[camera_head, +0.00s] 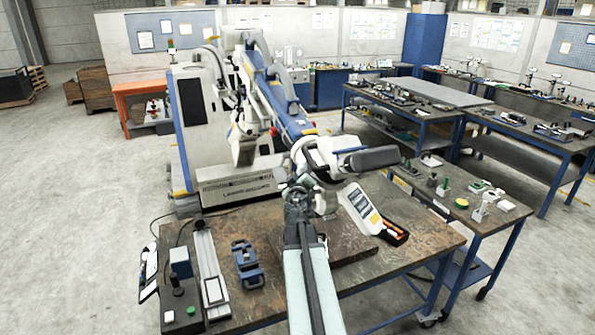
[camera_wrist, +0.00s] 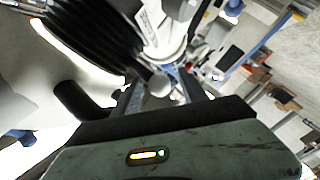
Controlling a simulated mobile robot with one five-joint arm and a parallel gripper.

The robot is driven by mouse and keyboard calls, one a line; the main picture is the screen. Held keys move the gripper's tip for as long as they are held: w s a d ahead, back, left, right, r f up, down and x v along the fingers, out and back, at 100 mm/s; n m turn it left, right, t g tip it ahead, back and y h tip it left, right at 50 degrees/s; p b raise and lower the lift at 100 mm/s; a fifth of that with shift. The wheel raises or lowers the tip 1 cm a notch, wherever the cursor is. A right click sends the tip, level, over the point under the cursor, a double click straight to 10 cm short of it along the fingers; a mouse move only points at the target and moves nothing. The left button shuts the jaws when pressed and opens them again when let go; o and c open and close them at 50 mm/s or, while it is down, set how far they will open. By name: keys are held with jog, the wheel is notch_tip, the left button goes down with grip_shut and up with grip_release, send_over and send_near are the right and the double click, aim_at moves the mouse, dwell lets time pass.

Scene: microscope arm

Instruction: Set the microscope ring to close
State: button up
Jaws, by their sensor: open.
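The microscope arm (camera_head: 283,108), white and blue, reaches from its tall cabinet over the workbench. Its white head (camera_head: 318,158) hangs above the bench, right at my gripper (camera_head: 298,186). In the wrist view my gripper (camera_wrist: 162,92) has its two grey fingers apart, one on each side of a small dark and white part at the end of the white microscope body (camera_wrist: 160,32). A black ribbed cylinder (camera_wrist: 92,30) fills the upper left there. I cannot tell which part is the ring, nor whether the fingers touch anything. In the head view my arm hides the head's underside.
The brown workbench (camera_head: 410,215) carries a blue clamp (camera_head: 247,265), a metal rail (camera_head: 207,262), a black post with a green button (camera_head: 180,305) and a white handheld device (camera_head: 362,208). A side table (camera_head: 468,225) with small parts stands at right. Open floor lies at left.

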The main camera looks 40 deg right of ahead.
jog(key=shift+w+d, duration=0.15)
jog(key=shift+d, duration=0.05)
jog(key=shift+a, duration=0.1)
jog(key=shift+r, duration=0.1)
grip_shut()
dwell(1.1)
